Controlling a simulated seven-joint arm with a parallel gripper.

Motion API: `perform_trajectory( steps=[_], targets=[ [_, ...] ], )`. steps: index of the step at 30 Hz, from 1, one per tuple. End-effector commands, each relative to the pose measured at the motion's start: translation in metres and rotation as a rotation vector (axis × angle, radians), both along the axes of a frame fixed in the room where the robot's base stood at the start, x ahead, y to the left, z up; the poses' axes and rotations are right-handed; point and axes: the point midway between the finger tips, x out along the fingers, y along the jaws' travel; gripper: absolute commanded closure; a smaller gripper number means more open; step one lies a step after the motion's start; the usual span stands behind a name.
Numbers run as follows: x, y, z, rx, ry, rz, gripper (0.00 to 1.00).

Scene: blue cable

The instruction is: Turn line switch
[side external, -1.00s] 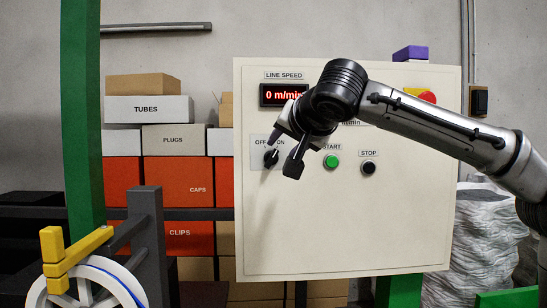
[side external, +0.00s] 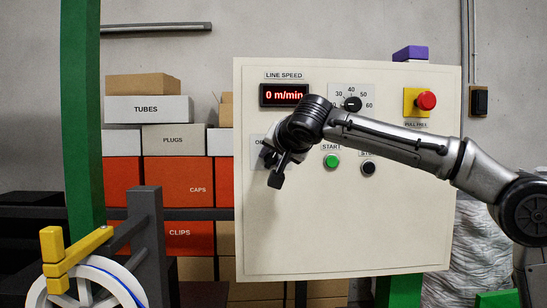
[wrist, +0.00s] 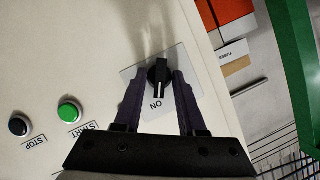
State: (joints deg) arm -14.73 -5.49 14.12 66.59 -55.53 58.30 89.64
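The line switch is a black knob (wrist: 159,74) on a pale plate on the cream control panel (side external: 350,230). In the wrist view its white mark is on the side facing the ON label (wrist: 156,104); the OFF label is not visible there. My gripper (wrist: 158,80) is open, with one dark finger on each side of the knob. Small gaps seem to show beside the knob, but I cannot tell whether either finger touches it. In the side view my gripper (side external: 270,168) is at the switch plate and hides the knob.
The display (side external: 284,95) reads 0 m/min. A speed dial (side external: 352,104), red emergency button (side external: 426,101), green START button (side external: 331,161) and black STOP button (side external: 368,168) are on the same panel. A green post (side external: 80,110) stands left. The lower panel is clear.

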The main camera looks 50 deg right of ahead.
Motion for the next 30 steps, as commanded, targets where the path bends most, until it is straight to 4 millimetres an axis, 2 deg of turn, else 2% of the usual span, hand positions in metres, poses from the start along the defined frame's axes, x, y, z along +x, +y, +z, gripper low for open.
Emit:
perform_trajectory(
  steps=[1, 5, 6, 20, 30],
  targets=[
    [-0.0002, 0.0, 0.0001, 0.0, 0.0, 0.0, 0.75],
    [-0.0003, 0.0001, 0.0002, 0.0, 0.0, 0.0, 0.98],
    [-0.0003, 0.0001, 0.0002, 0.0, 0.0, 0.0, 1.0],
    [0.0002, 0.0012, 0.0013, -0.057, 0.057, 0.001, 1.0],
    [0.0017, 0.0029, 0.0016, -0.25, 0.251, 0.001, 1.0]
  ],
)
